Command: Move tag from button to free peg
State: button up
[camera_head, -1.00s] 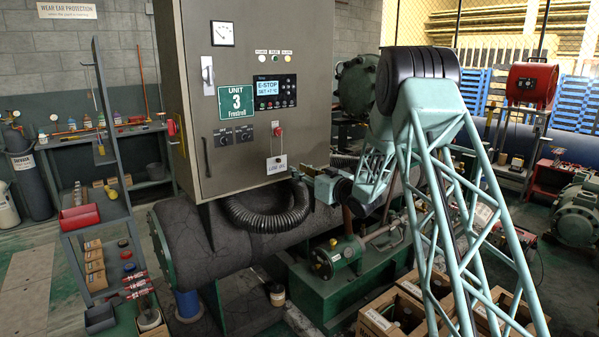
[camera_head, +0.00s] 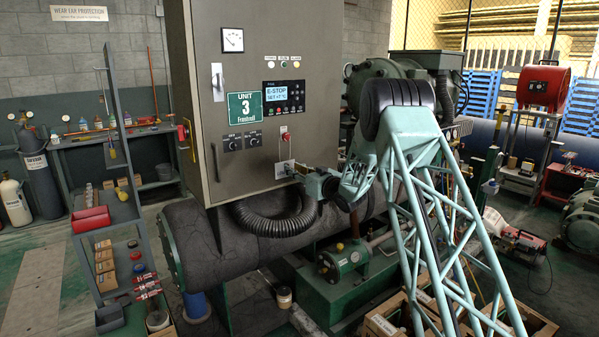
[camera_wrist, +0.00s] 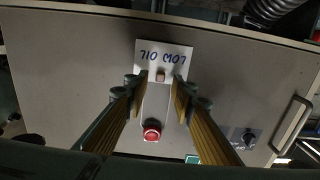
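A white tag (camera_head: 284,168) hangs by a thin loop from the red button (camera_head: 286,136) on the front of the grey control cabinet. In the wrist view, which shows the cabinet upside down, the tag (camera_wrist: 163,52) reads "LOW OIL" and the button (camera_wrist: 152,131) is below it. A small brown block (camera_wrist: 160,75) shows at the tag's edge. My gripper (camera_head: 299,171) is at the tag. Its two yellowish fingers (camera_wrist: 161,78) are apart, one on each side of the tag's button-side part; no contact shows. I cannot make out the free peg.
The cabinet (camera_head: 265,30) carries a display, switches and a handle. A black corrugated hose (camera_head: 275,222) runs below the tag. A grey rack (camera_head: 128,170) with boxes and a red bin stands left. Open floor lies at far left.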

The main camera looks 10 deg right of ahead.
aim_at(284, 157)
jog(key=shift+x, duration=1.7)
jog(key=shift+c, duration=0.3)
jog(key=c, duration=0.7)
jog(key=shift+r, duration=0.15)
jog(key=shift+r+p, duration=0.35)
jog(key=shift+r, duration=0.8)
jog(key=shift+r, duration=0.25)
jog(key=shift+s, duration=0.1)
jog(key=b+v, duration=0.2)
jog(key=v, duration=0.6)
jog(key=shift+s, duration=0.15)
